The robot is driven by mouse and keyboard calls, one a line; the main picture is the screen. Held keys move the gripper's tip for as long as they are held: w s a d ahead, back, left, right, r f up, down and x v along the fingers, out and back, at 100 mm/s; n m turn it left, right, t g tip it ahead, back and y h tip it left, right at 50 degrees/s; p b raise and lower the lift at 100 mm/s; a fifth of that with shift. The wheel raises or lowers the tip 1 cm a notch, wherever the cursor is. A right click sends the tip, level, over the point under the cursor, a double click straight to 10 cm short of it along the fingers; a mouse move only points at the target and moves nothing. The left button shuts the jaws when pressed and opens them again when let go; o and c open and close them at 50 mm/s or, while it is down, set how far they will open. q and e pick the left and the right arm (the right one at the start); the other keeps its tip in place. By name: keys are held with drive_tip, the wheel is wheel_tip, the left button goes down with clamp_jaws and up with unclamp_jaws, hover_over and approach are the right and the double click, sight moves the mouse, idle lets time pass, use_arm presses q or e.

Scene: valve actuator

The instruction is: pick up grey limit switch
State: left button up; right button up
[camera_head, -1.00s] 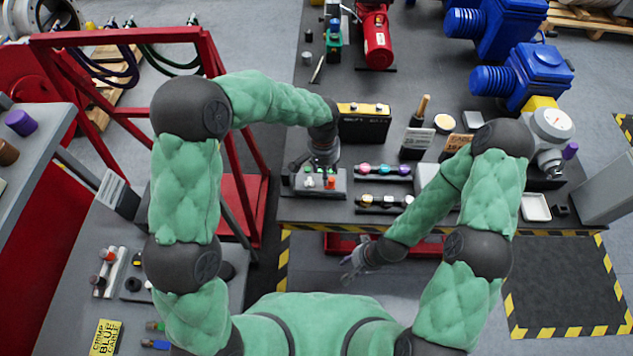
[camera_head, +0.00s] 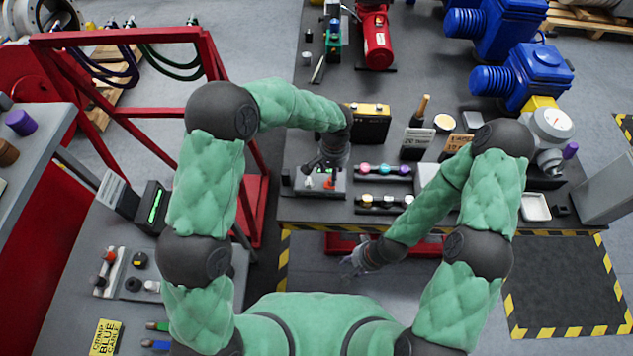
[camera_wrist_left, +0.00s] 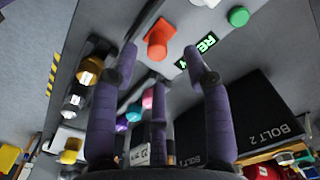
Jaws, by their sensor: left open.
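I cannot single out the grey limit switch for certain in either view. My left gripper (camera_head: 320,172) is over the button panel (camera_head: 338,190) at the left front of the dark table. In the left wrist view, the fingers of my left gripper (camera_wrist_left: 163,62) are spread apart, with nothing between them. A red knob (camera_wrist_left: 158,38) and a green knob (camera_wrist_left: 238,16) lie beyond the fingertips, beside a lit green display (camera_wrist_left: 198,48). My right gripper (camera_head: 355,264) hangs low in front of the table, its finger state unclear.
Two racks of small coloured-top parts, an upper rack (camera_head: 384,170) and a lower rack (camera_head: 384,202), stand right of the panel. A black box with a yellow top (camera_head: 366,124) stands behind it. A red frame (camera_head: 130,112) stands left; blue motors (camera_head: 522,78) occupy the right.

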sight(314, 180)
use_arm(q)
drive_tip(key=f, duration=0.4)
drive_tip(key=shift+s+f, duration=0.2)
clamp_jaws()
drive_tip(key=shift+r, duration=0.2)
drive_tip(key=shift+w+r, duration=0.1)
drive_tip(key=shift+r, duration=0.25)
wheel_tip(314, 180, up, 8)
drive_tip(key=shift+f, duration=4.15)
